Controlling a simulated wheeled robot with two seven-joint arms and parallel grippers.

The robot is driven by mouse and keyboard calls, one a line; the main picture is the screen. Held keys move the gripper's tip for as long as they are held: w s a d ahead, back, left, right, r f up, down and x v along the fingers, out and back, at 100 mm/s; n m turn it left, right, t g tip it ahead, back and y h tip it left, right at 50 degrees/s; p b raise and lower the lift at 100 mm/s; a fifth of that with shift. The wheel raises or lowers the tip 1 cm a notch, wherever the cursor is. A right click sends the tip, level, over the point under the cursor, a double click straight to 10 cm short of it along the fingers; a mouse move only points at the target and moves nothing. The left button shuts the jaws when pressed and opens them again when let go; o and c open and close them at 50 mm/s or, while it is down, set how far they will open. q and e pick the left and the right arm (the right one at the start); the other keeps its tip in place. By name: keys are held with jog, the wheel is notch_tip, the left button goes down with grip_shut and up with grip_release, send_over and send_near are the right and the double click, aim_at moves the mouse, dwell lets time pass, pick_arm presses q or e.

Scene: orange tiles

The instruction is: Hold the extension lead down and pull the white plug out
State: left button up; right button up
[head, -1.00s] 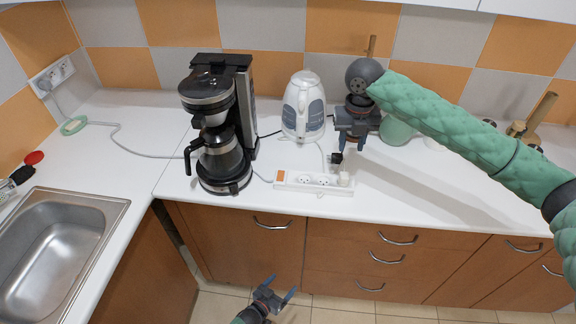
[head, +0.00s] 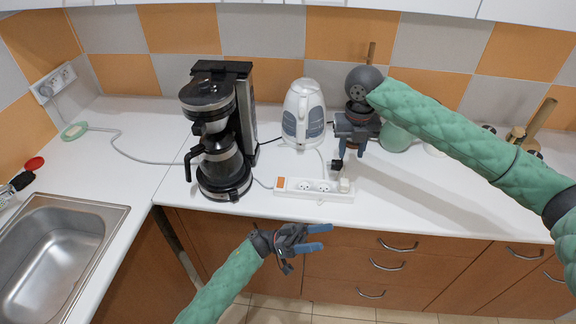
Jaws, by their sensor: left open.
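The white extension lead (head: 300,192) lies along the counter's front edge, with an orange switch at its left end and open sockets in the middle. The white plug (head: 344,186) sits upright in its right end. My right gripper (head: 351,153) points down above and behind the white plug, apart from it, with a gap between its fingers. A black plug (head: 337,165) shows just below its left finger; whether they touch I cannot tell. My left gripper (head: 326,238) is open and empty in front of the drawers, below the counter edge and the lead, pointing right.
A black coffee maker (head: 220,130) stands left of the lead. A white kettle (head: 303,112) stands behind it. A grey cable runs left to the wall socket (head: 52,82). The sink (head: 60,250) is at the left. The counter right of the lead is mostly clear.

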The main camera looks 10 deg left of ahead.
pick_arm(q)
notch_tip(320, 180, up, 8)
jog(key=s+m+g+y, duration=0.1)
jog(key=m+g+y, duration=0.15)
jog(key=g, duration=0.35)
jog(key=w+d+m+y, duration=0.2)
jog(key=w+m+y, duration=0.2)
jog(key=m+y, duration=0.15)
jog(key=t+y, duration=0.5)
jog(key=y, duration=0.7)
send_over(288, 183)
jog(key=s+d, duration=0.3)
jog(key=d, duration=0.2)
jog(key=f, duration=0.2)
jog(key=shift+s+d+f, duration=0.1)
jog(key=shift+d+f, duration=0.1)
jog(key=shift+f, duration=0.2)
jog(key=w+a+n+t+y, duration=0.1)
jog(key=w+a+r+n+y, duration=0.1)
jog(key=a, duration=0.1)
jog(key=w+a+r+n+t+y, duration=0.1)
jog(key=a, duration=0.1)
jog(key=shift+w+a+t+y, duration=0.15)
jog(key=shift+t+y, duration=0.15)
jog(key=shift+y, duration=0.1)
jog(key=shift+f, duration=3.9)
jog(key=shift+c, duration=0.4)
jog(key=c, duration=1.2)
